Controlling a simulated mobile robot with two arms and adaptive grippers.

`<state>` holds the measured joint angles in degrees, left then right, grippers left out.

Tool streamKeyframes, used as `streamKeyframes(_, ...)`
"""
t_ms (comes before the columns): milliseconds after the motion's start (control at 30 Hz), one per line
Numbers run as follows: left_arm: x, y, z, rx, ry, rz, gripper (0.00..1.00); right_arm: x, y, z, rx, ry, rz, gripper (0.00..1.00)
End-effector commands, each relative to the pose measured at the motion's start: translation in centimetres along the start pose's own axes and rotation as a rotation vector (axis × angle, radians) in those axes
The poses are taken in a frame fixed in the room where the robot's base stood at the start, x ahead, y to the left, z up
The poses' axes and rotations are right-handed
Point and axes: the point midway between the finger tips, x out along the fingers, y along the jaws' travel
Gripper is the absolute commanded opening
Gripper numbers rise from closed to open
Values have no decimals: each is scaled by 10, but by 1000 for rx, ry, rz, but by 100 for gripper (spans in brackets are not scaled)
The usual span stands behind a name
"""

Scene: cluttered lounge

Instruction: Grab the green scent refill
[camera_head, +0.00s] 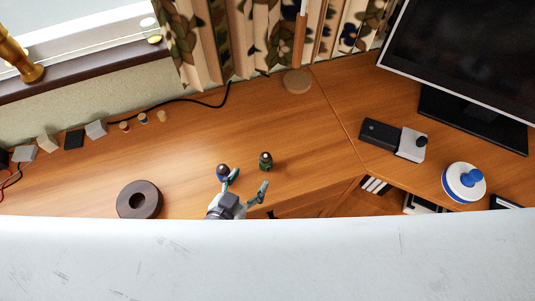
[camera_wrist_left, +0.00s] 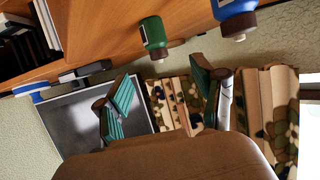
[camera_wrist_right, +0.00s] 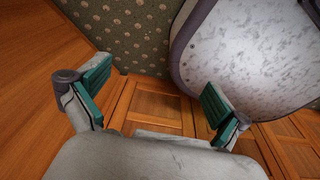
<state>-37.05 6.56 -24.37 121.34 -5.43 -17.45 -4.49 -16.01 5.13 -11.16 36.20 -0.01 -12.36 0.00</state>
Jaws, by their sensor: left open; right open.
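The green scent refill (camera_head: 265,162) is a small dark green bottle standing on the wooden desk. It also shows in the left wrist view (camera_wrist_left: 153,34), where the picture is upside down. A similar blue refill (camera_head: 222,174) stands to its left and shows in the left wrist view too (camera_wrist_left: 236,18). My left gripper (camera_head: 249,181) is open and empty at the desk's front edge, just short of the green refill. One of its fingers is close to the blue refill; I cannot tell if they touch. My right gripper (camera_wrist_right: 155,92) is open and empty, facing wooden cabinet fronts and patterned carpet.
A dark round ring (camera_head: 139,199) lies on the desk to the left. Small coloured pieces and a black cable lie along the wall. A black and grey device (camera_head: 394,139), a blue-and-white round object (camera_head: 464,181) and a monitor (camera_head: 467,60) are at right. The desk behind the refills is clear.

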Motion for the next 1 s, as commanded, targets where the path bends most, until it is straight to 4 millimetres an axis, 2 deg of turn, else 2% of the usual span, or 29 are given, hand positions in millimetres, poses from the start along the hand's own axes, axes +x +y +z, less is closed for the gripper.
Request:
streamKeyframes(33, 12, 0, -2, 0, 3, -1, 68, -2, -12, 20, 1, -33, -14, 100)
streamKeyframes(100, 25, 0, -2, 0, 2, -1, 68, -4, -24, 39, 1, -63, -29, 100)
streamKeyframes(200, 38, 0, 0, -1, 0, 0, 68, -6, -30, 51, -2, -80, -37, 100)
streamKeyframes(300, 45, 0, 0, -1, 0, 0, 68, -5, -26, 45, -3, -71, -32, 100)
streamKeyframes(433, 55, 1, -1, -1, 0, 0, 68, -5, -15, 19, -3, -32, -18, 100)
streamKeyframes(567, 75, 3, -1, -2, 1, 0, 68, -8, -9, 4, 0, -8, -11, 100)
streamKeyframes(733, 95, 3, 1, -1, 0, 0, 68, -9, -8, 10, 1, -17, -10, 100)
streamKeyframes(1000, 98, 3, 2, -1, -1, 0, 68, -10, -11, 27, 1, -44, -14, 100)
